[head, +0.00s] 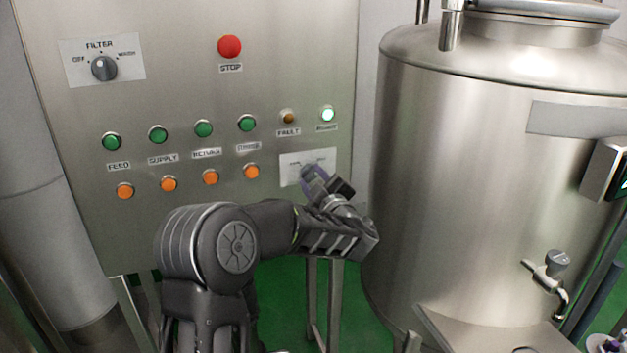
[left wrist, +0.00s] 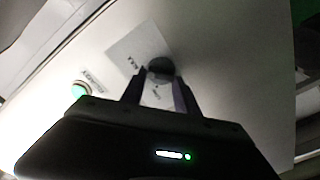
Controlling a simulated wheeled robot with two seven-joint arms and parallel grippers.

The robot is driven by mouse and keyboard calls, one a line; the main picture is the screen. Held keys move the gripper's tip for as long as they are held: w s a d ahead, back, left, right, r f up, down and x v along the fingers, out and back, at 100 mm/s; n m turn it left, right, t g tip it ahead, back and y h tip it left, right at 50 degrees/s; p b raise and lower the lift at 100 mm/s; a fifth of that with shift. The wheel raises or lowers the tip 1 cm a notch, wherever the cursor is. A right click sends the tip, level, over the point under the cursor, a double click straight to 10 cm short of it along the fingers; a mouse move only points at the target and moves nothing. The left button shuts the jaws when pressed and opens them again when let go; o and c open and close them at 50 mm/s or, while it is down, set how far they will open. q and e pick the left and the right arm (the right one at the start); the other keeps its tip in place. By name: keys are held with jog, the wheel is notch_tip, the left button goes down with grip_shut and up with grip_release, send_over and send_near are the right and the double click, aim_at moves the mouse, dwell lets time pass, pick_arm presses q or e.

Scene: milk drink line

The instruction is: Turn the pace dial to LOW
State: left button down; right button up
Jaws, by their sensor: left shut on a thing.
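The pace dial's white label plate (head: 322,157) is at the lower right of the steel control panel, partly hidden by my left gripper. My left gripper (head: 312,178) reaches the plate from below, and its fingers are at the dial. In the left wrist view the dark round dial (left wrist: 160,68) sits on its pale plate (left wrist: 128,50), between the fingertips of my left gripper (left wrist: 158,80), which is shut on it. The dial's pointer and the setting words are too blurred or hidden to read. My right gripper is not in view.
The panel has a red STOP button (head: 229,46), a FILTER dial (head: 104,68), green buttons (head: 204,129), orange buttons (head: 211,177) and a lit white lamp (head: 327,114) above the plate. A large steel tank (head: 455,170) with a tap (head: 548,268) stands close on the right.

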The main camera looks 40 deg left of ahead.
pick_arm(q)
jog(key=shift+f+n+b, duration=0.25)
jog(key=shift+n+b, duration=0.15)
jog(key=shift+b, duration=0.45)
jog(key=n+b, duration=0.2)
jog(key=b, duration=0.1)
jog(key=n+b, duration=0.2)
jog(key=b, duration=0.2)
jog(key=n+b, duration=0.3)
jog(key=b, duration=0.1)
jog(key=shift+s+f, duration=0.1)
jog(key=shift+f, duration=0.25)
jog(key=n+b, duration=0.7)
jog(key=b, duration=0.1)
jog(key=shift+f+b, duration=0.1)
jog(key=shift+b, duration=0.25)
jog(key=shift+r+n+b, duration=0.2)
jog(key=shift+n+b, duration=1.15)
jog(key=shift+n, duration=0.35)
jog(key=c, duration=0.9)
grip_release()
